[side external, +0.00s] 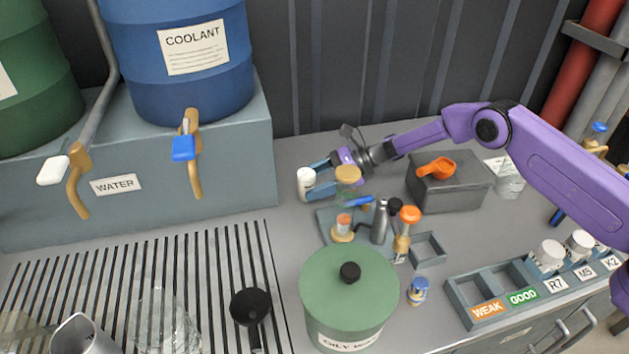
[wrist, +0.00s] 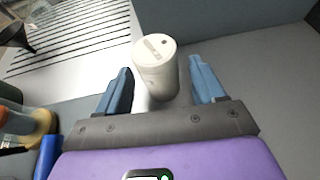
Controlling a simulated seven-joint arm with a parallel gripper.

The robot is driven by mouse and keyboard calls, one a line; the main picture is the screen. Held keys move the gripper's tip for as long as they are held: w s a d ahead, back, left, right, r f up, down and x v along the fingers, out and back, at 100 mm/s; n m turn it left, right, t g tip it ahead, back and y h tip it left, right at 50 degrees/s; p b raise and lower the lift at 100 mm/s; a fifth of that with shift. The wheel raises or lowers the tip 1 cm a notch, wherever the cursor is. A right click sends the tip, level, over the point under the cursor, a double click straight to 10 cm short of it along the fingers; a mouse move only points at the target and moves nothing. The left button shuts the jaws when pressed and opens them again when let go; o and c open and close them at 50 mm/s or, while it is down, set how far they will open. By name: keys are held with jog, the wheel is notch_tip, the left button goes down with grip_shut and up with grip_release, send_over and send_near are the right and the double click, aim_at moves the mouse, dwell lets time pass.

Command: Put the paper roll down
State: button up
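The paper roll (side external: 306,181) is a small white upright cylinder. It appears to stand on the grey counter in front of the grey-blue drum stand, in the side external view. In the wrist view the roll (wrist: 155,75) is between my two blue fingers, with a small gap showing on each side. My gripper (side external: 319,178) is open around the roll, reaching in from the right; it also shows in the wrist view (wrist: 162,66). The roll's base is partly hidden in the wrist view.
A rack (side external: 325,225) with bottles and small tools stands just in front of my gripper. A green lidded pot (side external: 350,290) is nearer the camera. The drum stand (side external: 235,170) is close behind and left. Slotted drain grating (side external: 200,270) lies at left. A dark box (side external: 450,190) stands right.

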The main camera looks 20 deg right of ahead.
jog(key=shift+d+r, duration=0.15)
jog(key=v, duration=1.1)
jog(key=shift+d+r, duration=0.1)
jog(key=shift+d, duration=0.25)
jog(key=s+r+n+g+h, duration=0.1)
jog(key=s+r+n+h, duration=0.3)
jog(key=s+r+n, duration=0.35)
jog(key=s+r+n+g+h, duration=0.2)
jog(key=s+r+n+h, duration=0.2)
jog(key=s+n, duration=0.5)
jog(key=s+d+n+t+h, duration=0.1)
jog(key=s+d+n+h, duration=0.1)
jog(key=s+d+n, duration=0.5)
jog(key=s+d+n+t+h, duration=0.1)
jog(key=s+d+n+h, duration=0.2)
jog(key=s+d+n, duration=0.5)
jog(key=s+d, duration=0.6)
jog(key=s, duration=0.6)
jog(key=shift+s+r, duration=0.15)
jog(key=shift+s, duration=0.15)
